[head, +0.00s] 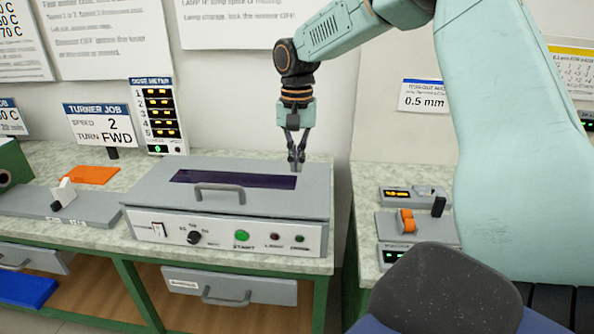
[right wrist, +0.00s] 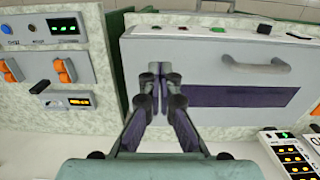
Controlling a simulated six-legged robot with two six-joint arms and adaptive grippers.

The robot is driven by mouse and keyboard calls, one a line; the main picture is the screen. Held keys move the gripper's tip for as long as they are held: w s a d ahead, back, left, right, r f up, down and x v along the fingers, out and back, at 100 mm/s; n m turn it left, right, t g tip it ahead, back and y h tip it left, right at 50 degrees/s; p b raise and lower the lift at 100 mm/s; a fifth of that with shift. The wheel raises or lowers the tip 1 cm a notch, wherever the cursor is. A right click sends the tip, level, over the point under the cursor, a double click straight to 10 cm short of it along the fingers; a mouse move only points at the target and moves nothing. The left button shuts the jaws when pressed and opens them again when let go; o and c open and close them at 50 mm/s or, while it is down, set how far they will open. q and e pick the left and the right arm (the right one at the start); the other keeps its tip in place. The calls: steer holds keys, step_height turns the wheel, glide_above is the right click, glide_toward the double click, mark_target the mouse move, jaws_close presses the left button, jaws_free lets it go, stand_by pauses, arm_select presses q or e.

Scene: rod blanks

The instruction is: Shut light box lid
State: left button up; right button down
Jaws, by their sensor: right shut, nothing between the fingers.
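The light box (head: 216,243) is a grey case with a white control panel, standing on the bench in the head view. Its grey lid (head: 150,191) has a dark window and a bar handle (head: 220,188) along the front. The lid lies down flat over the box, and I see no clear gap under it. My right gripper (head: 297,160) is shut and empty, over the lid's right rear part. In the right wrist view the fingers (right wrist: 160,80) point at the lid (right wrist: 205,55) beside the dark window. I cannot tell whether they touch it. My left gripper is out of view.
A dose meter display (head: 160,116) stands behind the box on the left. An orange pad (head: 90,174) and a grey fixture (head: 60,205) lie to the left. A drawer (head: 230,287) is below. Devices with an orange switch (head: 406,220) sit on the right bench, across a gap.

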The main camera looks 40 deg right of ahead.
glide_above(297, 215)
steer(key=f, duration=0.7)
steer(key=shift+d+f, duration=0.25)
steer(key=shift+d, duration=0.05)
steer(key=f, duration=0.2)
steer(key=a+f, duration=0.1)
steer(key=f, duration=0.1)
steer(key=shift+s+b, duration=0.15)
steer(key=shift+b, duration=0.15)
steer(key=shift+f, duration=0.25)
steer(key=shift+w+d+f, duration=0.2)
steer(key=shift+d+f, duration=0.15)
steer(key=shift+s+a+r, duration=0.15)
steer(key=shift+a, duration=0.15)
step_height(297, 215, down, 2)
steer(key=shift+s+f+p, duration=0.1)
steer(key=shift+p, duration=0.4)
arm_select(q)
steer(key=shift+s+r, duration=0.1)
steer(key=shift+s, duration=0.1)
arm_select(e)
steer(key=shift+s, duration=0.15)
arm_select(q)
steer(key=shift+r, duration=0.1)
arm_select(e)
steer(key=shift+a, duration=0.1)
